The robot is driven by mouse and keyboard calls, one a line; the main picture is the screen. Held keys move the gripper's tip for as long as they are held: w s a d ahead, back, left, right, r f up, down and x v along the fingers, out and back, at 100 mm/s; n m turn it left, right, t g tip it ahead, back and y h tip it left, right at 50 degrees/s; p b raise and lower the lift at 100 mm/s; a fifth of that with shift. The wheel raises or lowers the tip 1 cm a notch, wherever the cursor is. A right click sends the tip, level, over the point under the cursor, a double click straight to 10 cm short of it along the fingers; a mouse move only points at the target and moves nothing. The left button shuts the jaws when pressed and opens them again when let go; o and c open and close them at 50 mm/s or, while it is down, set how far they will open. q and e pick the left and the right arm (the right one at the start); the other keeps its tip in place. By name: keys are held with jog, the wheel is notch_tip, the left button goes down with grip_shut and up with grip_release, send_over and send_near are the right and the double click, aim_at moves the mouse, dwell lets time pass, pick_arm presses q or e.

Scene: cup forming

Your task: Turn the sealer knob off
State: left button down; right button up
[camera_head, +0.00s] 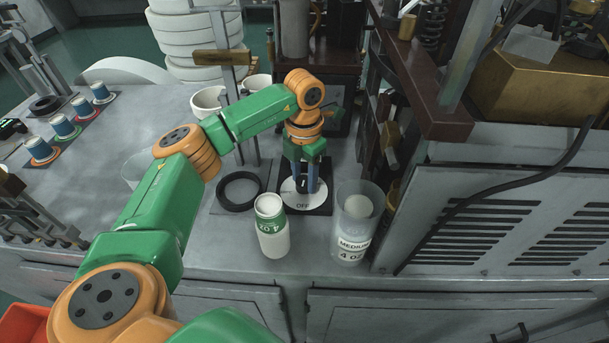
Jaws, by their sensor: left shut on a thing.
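The sealer knob (303,185) is a small dark knob on a white round dial plate (302,203), set on a dark square base. The word "OFF" shows at the plate's near edge. My left gripper (304,187) points straight down over the dial, with its blue fingers shut on the knob. The fingers hide part of the knob, so I cannot tell which way it points. My right gripper is not in view.
A white-green cup (272,228) and a clear "MEDIUM 4 oz" container (352,225) stand close in front of the dial. A black ring (241,191) lies left of it. The machine's vented housing (480,215) stands at right. Several small cups sit at far left.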

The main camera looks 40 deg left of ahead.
aim_at(304, 181)
pick_arm(q)
jog(key=shift+n, duration=0.8)
jog(key=shift+c, duration=1.9)
grip_release()
jog(key=shift+r, duration=0.45)
notch_tip(304, 181, up, 6)
jog(key=shift+r+b, duration=0.15)
jog(key=shift+b, duration=0.7)
